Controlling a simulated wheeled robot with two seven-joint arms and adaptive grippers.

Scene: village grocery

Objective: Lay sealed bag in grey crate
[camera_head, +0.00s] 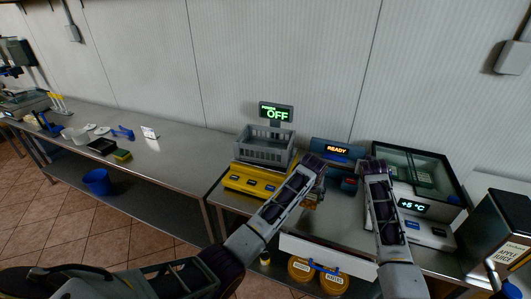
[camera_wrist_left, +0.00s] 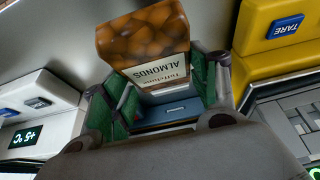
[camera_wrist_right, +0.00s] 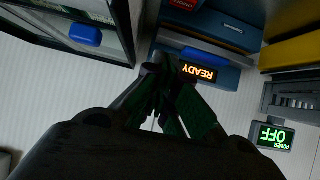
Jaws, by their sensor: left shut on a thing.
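A brown bag labelled almonds (camera_wrist_left: 150,42) is between the green-lined fingers of my left gripper (camera_wrist_left: 160,95), which is shut on it. In the head view the bag (camera_head: 310,204) shows small beneath the left gripper (camera_head: 318,190), low over the counter. The grey crate (camera_head: 252,153) stands on the yellow scale to the left of the gripper and looks empty. The crate's wall also shows at the right edge in the right wrist view (camera_wrist_right: 288,101). My right gripper (camera_wrist_right: 166,68) has its fingertips together with nothing visible between them, near the blue sealer.
The blue sealer (camera_head: 335,150) reads READY behind my left gripper. The yellow scale (camera_head: 250,180) lies under the crate, with a power display (camera_head: 276,112) behind. A glass-lidded machine (camera_head: 415,206) reads +5 °C at the right.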

